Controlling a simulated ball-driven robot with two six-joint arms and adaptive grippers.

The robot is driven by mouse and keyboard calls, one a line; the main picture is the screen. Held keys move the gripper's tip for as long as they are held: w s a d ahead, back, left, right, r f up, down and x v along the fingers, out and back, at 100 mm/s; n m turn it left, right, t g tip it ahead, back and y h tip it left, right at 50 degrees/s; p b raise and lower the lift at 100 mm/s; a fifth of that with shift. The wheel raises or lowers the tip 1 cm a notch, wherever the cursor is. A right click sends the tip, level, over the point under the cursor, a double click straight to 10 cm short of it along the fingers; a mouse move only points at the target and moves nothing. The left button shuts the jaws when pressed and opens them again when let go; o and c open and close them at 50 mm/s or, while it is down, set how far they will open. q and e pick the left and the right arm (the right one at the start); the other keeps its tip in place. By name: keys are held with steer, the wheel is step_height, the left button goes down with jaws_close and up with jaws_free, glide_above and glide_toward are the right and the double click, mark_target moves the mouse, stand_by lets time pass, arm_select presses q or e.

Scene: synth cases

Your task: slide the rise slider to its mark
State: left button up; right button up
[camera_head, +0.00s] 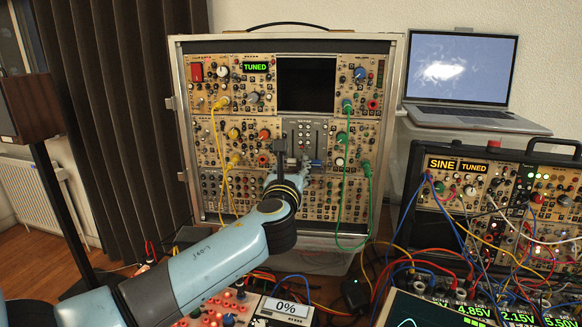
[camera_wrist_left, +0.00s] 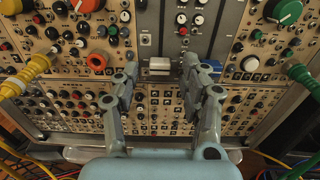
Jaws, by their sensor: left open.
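A grey slider panel (camera_head: 306,132) sits in the middle of the silver-framed synth case; it also shows in the left wrist view (camera_wrist_left: 203,38). A white slider cap (camera_wrist_left: 160,64) is low on this panel, between my left gripper's open fingers (camera_wrist_left: 160,77), with gaps on both sides. A blue slider cap (camera_head: 316,163) lies just right of the gripper, partly hidden behind the right finger in the wrist view. In the head view my left gripper (camera_head: 291,160) covers the panel's lower part. I cannot read which slider is rise or see its mark. My right gripper is out of view.
Yellow patch cables (camera_head: 221,160) hang left of my arm and green ones (camera_head: 366,210) right. A small display (camera_head: 286,306) reads 0% at the bottom. A second synth case (camera_head: 500,195) and a laptop (camera_head: 466,75) stand at the right; loose cables cover the lower right.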

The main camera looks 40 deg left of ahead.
arm_select(q)
steer(key=shift+w+a, duration=0.1)
steer(key=shift+w, duration=0.05)
jaws_close()
stand_by(0.4)
